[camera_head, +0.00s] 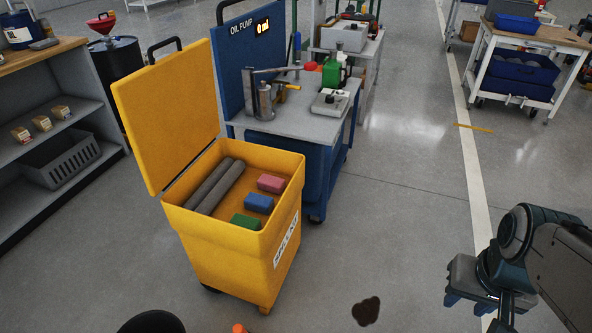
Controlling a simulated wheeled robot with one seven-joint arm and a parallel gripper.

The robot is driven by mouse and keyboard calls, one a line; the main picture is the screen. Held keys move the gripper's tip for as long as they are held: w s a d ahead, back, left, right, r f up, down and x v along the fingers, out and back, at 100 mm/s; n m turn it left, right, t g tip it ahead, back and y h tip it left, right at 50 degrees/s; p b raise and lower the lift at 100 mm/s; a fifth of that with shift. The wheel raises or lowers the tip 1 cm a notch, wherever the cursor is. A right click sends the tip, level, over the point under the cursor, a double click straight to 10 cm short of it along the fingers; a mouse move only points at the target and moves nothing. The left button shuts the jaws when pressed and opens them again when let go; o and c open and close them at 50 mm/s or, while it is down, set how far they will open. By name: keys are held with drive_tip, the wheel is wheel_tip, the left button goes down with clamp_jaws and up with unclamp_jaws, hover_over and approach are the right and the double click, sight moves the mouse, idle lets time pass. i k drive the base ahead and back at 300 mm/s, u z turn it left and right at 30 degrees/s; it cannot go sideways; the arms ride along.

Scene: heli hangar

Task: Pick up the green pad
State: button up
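The green pad (246,221) lies inside the open yellow spill kit bin (245,258), at its near end. A blue pad (259,203) and a pink pad (271,183) lie behind it in a row. Two grey rolls (215,186) lie along the left side of the bin. My gripper (467,302) is at the lower right above the floor, well to the right of the bin and away from the pads. Its two fingertips show apart, with nothing seen between them.
The bin's yellow lid (168,115) stands raised at the left. A blue oil pump cart (290,150) with tools stands just behind the bin. A dark spill (366,311) marks the floor between bin and gripper. A shelf (60,110) stands at the left.

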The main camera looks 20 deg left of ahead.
sight(247, 222)
drive_tip(key=i, duration=1.95)
drive_tip(key=u, duration=3.6)
drive_tip(key=i, duration=0.5)
